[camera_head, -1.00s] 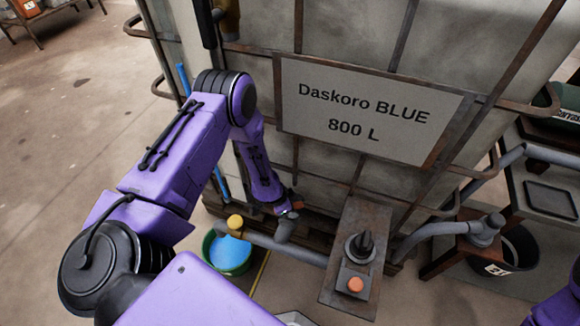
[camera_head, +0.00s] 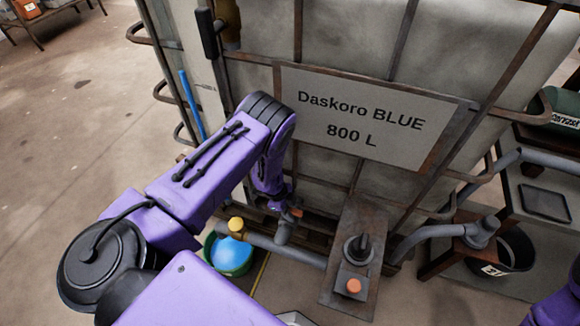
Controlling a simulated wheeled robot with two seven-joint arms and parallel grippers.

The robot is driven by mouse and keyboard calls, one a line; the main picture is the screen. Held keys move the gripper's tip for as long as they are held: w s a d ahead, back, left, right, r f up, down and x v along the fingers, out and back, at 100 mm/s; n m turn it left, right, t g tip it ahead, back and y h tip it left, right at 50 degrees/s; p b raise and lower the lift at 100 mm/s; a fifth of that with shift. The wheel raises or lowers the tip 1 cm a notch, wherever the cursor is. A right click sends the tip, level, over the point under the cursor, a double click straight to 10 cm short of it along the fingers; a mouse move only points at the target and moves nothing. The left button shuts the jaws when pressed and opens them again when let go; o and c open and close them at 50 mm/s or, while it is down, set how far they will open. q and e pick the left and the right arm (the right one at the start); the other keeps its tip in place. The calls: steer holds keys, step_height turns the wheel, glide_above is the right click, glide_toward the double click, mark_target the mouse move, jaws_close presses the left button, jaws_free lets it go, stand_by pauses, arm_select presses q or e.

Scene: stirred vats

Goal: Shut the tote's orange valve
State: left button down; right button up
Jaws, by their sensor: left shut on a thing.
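The tote is a large pale tank in a rusty cage, with a sign (camera_head: 365,118) reading "Daskoro BLUE 800 L". Its orange valve (camera_head: 297,212) shows only as a small orange bit low on the tote's front, by the grey outlet pipe (camera_head: 283,233). My left gripper (camera_head: 289,210) is at this valve, shut on its handle. The gripper's fingers and most of the handle are hidden or too small to make out. Only a purple part of my right arm shows at the bottom right corner; its gripper is out of view.
A green bucket (camera_head: 222,268) with blue liquid (camera_head: 233,252) stands below a yellow-capped pipe end (camera_head: 236,225). A rusty box (camera_head: 335,293) with a black knob and an orange button (camera_head: 353,286) stands to the right. A black bucket (camera_head: 512,264) is farther right.

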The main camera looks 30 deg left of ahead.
stand_by(0.4)
arm_select(q)
steer(key=c, duration=1)
jaws_free()
steer(key=v, duration=1)
steer(key=shift+a+r+p, duration=0.15)
steer(key=shift+r+p, duration=0.05)
steer(key=shift+p, duration=0.2)
